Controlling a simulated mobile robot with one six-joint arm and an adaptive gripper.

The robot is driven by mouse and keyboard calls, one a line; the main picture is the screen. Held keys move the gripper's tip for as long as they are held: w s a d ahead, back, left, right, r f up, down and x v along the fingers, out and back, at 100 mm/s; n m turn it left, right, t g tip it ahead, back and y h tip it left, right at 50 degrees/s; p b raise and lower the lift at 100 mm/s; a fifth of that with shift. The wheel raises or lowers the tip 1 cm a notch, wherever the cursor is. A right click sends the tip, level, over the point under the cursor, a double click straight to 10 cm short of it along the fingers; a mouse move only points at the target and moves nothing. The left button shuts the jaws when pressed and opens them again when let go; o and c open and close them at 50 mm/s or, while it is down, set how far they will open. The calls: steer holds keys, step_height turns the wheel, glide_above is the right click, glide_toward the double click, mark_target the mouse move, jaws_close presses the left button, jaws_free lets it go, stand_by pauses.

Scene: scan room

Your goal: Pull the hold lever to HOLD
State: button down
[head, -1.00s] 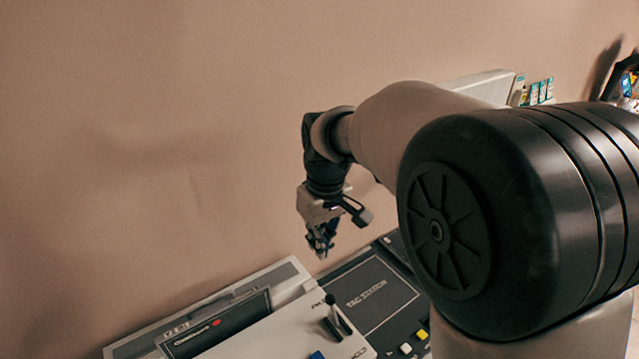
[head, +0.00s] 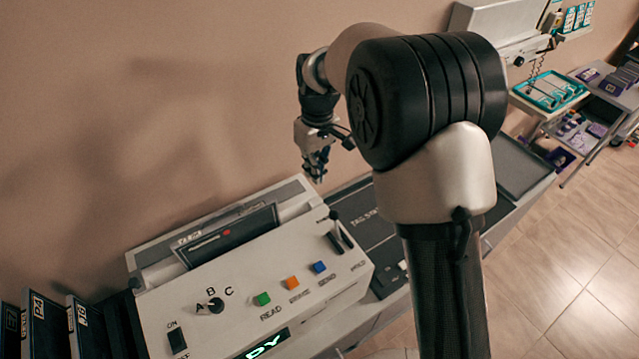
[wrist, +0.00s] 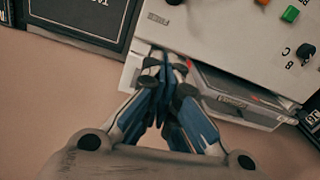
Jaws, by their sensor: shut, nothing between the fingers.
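The hold lever (head: 334,216) is a black-knobbed stick in a dark slot at the right end of a white control panel (head: 245,275) in the head view. The lettering beside its slot is too small to read surely. My gripper (head: 317,178) points down behind the panel's back right corner, apart from the lever. In the wrist view my gripper (wrist: 166,68) is shut and empty, its blue fingers together over the panel's edge. The lever is not clearly visible in the wrist view; a dark piece shows at the top edge.
Green (head: 262,299), orange (head: 292,282) and blue (head: 319,267) buttons and a black A-B-C selector knob (head: 216,305) sit on the panel. A screen unit (head: 228,236) stands behind it. A dark tag station (head: 362,218) adjoins on the right. Dark binders (head: 45,325) stand at the left.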

mark_target(337, 227)
steer(key=f+b, duration=0.1)
steer(key=f, duration=0.3)
steer(key=f+b, duration=0.1)
steer(key=f, duration=0.4)
steer(key=shift+s+a, duration=0.2)
steer(key=shift+s+d+r, duration=0.3)
steer(key=shift+s+d, duration=0.25)
steer(key=shift+s+d+r, duration=0.25)
steer(key=shift+s+d, duration=0.5)
steer(key=shift+r, duration=0.1)
steer(key=shift+b, duration=0.4)
